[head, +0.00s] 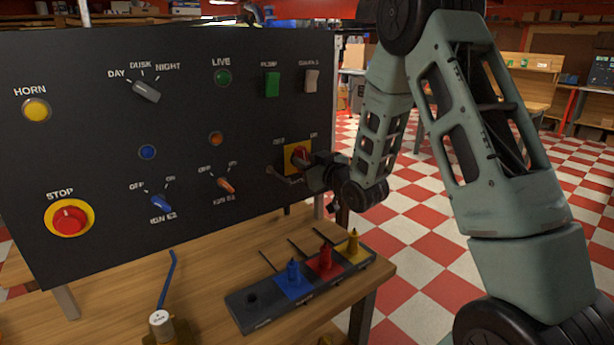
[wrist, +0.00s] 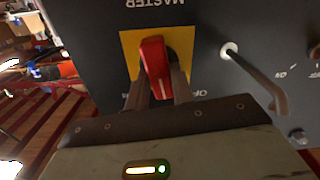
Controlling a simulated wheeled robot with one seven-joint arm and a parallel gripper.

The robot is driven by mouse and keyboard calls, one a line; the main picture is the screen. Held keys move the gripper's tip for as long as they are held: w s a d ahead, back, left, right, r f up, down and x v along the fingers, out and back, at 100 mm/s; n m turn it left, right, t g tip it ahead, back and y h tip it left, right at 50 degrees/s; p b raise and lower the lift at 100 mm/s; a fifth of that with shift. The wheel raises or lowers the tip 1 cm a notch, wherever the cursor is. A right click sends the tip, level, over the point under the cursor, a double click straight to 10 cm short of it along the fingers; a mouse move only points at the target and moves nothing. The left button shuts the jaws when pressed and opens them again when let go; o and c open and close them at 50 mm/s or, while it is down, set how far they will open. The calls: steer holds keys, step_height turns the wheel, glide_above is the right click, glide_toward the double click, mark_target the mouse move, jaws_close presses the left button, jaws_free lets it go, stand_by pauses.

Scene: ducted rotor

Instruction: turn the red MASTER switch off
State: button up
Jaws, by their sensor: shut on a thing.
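The red MASTER switch (head: 299,154) sits on a yellow plate (head: 289,162) at the lower right of the dark panel. In the wrist view the red handle (wrist: 154,68) stands out from its yellow plate (wrist: 130,45), with the MASTER label upside down above it. My gripper (head: 305,172) reaches the panel from the right. In the wrist view its two fingers (wrist: 165,88) are shut on the red handle, one on each side. The fingers and wrist hide part of the plate and of the ON/OFF lettering.
A grey rod (wrist: 252,75) juts from the panel beside the switch, close to my gripper. The panel (head: 110,110) carries several other switches, and a STOP button (head: 70,219). Below, a tray (head: 250,318) with coloured pegs stands on the wooden bench (head: 120,305).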

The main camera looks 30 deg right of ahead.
steer(key=n+b, duration=0.3)
steer(key=b, duration=0.1)
steer(key=n+b, duration=0.4)
steer(key=shift+a+f, duration=0.1)
steer(key=shift+f, duration=0.1)
stand_by(0.4)
steer(key=o, duration=1)
steer(key=shift+r, duration=0.1)
steer(key=shift+s, duration=0.1)
steer(key=shift+s+d+b, duration=0.15)
steer(key=shift+s+b, duration=2.8)
steer(key=shift+s, duration=1.4)
steer(key=shift+s+d+b, duration=0.15)
steer(key=shift+s+b, duration=2.75)
steer(key=shift+s, duration=1.4)
